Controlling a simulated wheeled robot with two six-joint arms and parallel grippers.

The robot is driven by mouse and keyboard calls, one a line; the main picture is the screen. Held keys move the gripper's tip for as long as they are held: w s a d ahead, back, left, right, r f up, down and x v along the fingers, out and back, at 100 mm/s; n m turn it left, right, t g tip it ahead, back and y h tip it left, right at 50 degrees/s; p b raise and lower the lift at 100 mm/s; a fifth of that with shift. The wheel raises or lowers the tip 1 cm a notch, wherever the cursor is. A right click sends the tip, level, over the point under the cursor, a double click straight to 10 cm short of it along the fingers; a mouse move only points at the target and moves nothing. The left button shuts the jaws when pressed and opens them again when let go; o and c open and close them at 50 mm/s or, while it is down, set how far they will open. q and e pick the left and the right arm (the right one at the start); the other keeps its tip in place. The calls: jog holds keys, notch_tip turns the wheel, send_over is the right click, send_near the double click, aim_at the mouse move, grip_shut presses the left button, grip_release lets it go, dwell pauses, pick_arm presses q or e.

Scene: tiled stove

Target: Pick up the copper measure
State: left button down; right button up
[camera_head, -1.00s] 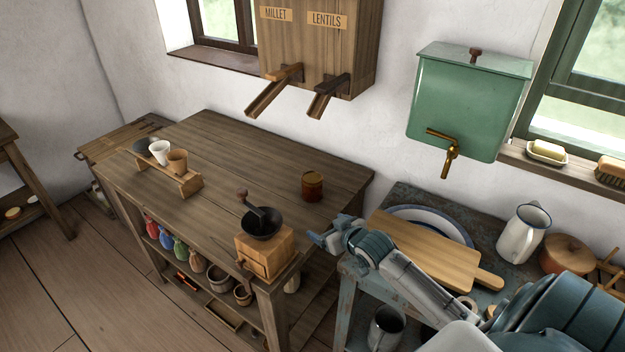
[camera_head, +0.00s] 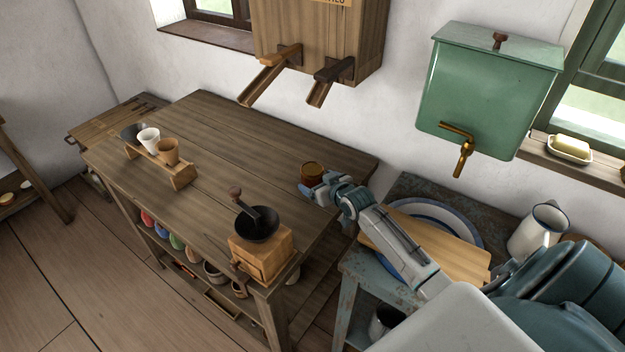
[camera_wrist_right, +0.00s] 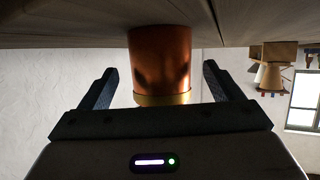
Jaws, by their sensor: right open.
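The copper measure (camera_head: 311,171) stands upright on the wooden table, near its back right edge. My right gripper (camera_head: 318,187) is just in front of it and hides part of its lower side. In the right wrist view, which is upside down, the copper measure (camera_wrist_right: 160,55) shows its reddish side and a brass-coloured rim. The two dark fingers of the right gripper (camera_wrist_right: 159,70) stand open, one on each side of it with gaps. How deep it sits between them I cannot tell. My left gripper is not in view.
A coffee grinder (camera_head: 262,248) stands at the table's front right corner. A rack with several cups (camera_head: 168,152) is at the left. Wooden chutes (camera_head: 330,80) hang above the table. A cutting board (camera_head: 440,252) and plate lie on the side table at right. The table's middle is clear.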

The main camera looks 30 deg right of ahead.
aim_at(318, 181)
jog(key=x, duration=0.3)
jog(key=shift+w+a, duration=0.1)
jog(key=shift+w, duration=0.1)
jog(key=shift+w+f, duration=0.15)
jog(key=shift+f, duration=0.05)
jog(key=shift+r, duration=0.1)
jog(key=shift+c, duration=0.9)
jog(key=c, duration=1)
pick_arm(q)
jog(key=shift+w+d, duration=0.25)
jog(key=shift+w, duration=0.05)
pick_arm(e)
jog(key=shift+c, duration=0.2)
jog(key=shift+r, duration=0.15)
